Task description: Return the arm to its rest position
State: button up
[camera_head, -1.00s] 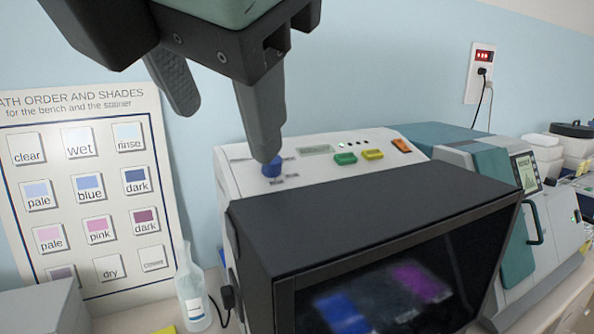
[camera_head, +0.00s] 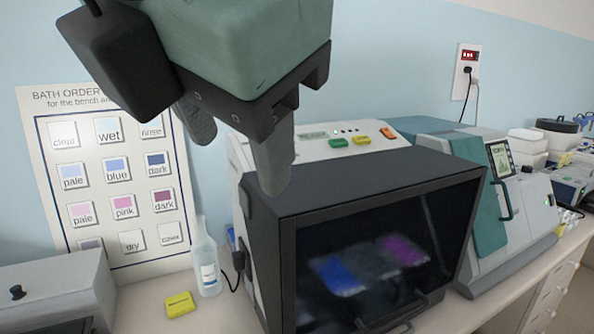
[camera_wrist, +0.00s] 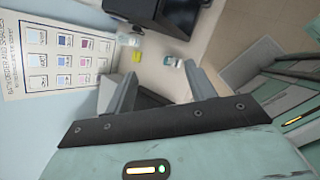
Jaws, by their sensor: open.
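My gripper (camera_head: 235,150) is at the upper left of the head view, in front of the black-fronted stainer (camera_head: 375,235). Its two fingers are apart with nothing between them. The right finger overlaps the stainer's top left corner in the picture; I cannot tell how far apart they are in depth. In the wrist view my open gripper (camera_wrist: 165,95) shows bench and floor beyond its empty fingers.
A clear bottle (camera_head: 207,262) and a yellow block (camera_head: 180,304) stand left of the stainer. A grey box (camera_head: 60,290) is at lower left. A teal and white machine (camera_head: 500,200) stands to the right. A shade chart (camera_head: 110,180) hangs on the wall.

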jog(key=d+f+m+g+b, duration=0.1)
jog(key=d+f+m+g, duration=0.1)
jog(key=d+f+m, duration=0.4)
jog(key=s+d+f+m+g+b, duration=0.1)
jog(key=d+f+m, duration=0.5)
jog(key=f, duration=1)
jog(key=d+f+m+g+b, duration=0.2)
jog(key=d+f+m+g, duration=0.2)
jog(key=d+f+m, duration=0.2)
notch_tip(320, 180, down, 5)
jog(key=m, duration=0.2)
jog(key=shift+s+d+m+y+b, duration=0.25)
jog(key=shift+s+m+y+b, duration=0.05)
jog(key=shift+s+m+y, duration=0.1)
jog(key=shift+r, duration=0.15)
